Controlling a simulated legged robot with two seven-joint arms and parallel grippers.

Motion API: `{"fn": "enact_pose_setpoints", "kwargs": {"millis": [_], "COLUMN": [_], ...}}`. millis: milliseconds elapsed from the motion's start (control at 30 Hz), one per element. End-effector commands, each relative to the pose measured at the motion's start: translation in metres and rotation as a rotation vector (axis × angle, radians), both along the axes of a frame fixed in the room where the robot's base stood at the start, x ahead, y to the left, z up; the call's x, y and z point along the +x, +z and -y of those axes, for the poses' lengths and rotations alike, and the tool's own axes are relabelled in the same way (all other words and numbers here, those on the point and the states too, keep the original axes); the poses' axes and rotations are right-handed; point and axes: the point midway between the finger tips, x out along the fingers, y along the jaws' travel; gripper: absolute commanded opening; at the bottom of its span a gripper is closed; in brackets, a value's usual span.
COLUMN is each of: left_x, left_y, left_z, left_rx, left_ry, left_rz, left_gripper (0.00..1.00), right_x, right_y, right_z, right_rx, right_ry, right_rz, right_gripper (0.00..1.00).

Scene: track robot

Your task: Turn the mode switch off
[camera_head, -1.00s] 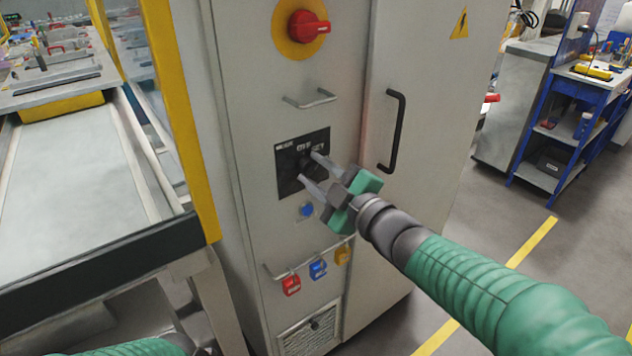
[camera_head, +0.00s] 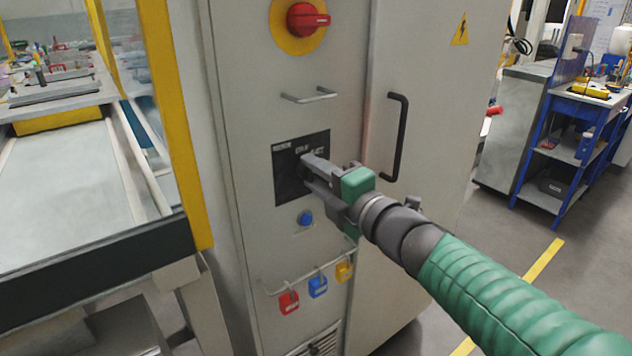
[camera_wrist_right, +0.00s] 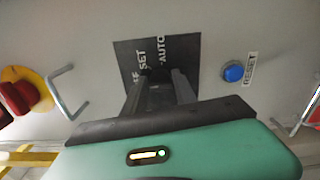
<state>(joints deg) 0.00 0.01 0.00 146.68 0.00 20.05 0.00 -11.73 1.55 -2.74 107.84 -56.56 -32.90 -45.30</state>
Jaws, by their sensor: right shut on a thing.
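The mode switch's black plate (camera_head: 286,188) is on the front of a grey cabinet. In the right wrist view the plate (camera_wrist_right: 125,52) carries white lettering, with "SET" and "AUTO" readable and another label partly hidden. My right gripper (camera_head: 306,170) reaches in from the right, its fingertips at the middle of the plate. In the wrist view its two fingers (camera_wrist_right: 158,80) are shut on the dark switch knob (camera_wrist_right: 157,73). The fingers hide most of the knob, so I cannot tell which label it points to. My left gripper is out of view.
Above the plate are a grey handle (camera_head: 309,97) and a red rotary switch (camera_head: 306,19). Below are a blue reset button (camera_head: 305,218) and a rail with red (camera_head: 288,302), blue and yellow padlocks. A black door handle (camera_head: 394,137) stands right of the plate.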

Motion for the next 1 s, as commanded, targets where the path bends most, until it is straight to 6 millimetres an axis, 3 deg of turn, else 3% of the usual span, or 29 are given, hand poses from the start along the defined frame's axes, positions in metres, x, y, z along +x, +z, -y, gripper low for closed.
{"fn": "enact_pose_setpoints", "kwargs": {"millis": [600,633,700,767,1000], "left_x": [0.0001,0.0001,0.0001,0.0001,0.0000], "left_y": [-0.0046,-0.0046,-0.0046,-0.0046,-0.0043], "left_z": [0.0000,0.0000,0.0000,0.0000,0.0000], "left_rx": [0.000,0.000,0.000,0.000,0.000], "left_ry": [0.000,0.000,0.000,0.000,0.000], "left_rz": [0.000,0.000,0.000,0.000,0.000], "left_gripper": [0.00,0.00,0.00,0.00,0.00], "right_x": [-0.0006,-0.0006,-0.0006,-0.0005,-0.0005], "right_y": [-0.0063,-0.0064,-0.0063,-0.0056,-0.0029], "right_z": [-0.0024,-0.0024,-0.0024,-0.0021,-0.0011], "right_rx": [-0.046,-0.046,-0.046,-0.044,-0.042], "right_ry": [0.004,0.004,0.004,0.004,0.002], "right_rz": [0.019,0.019,0.019,0.020,0.024], "right_gripper": [0.00,0.35,0.44,0.52,0.52]}}
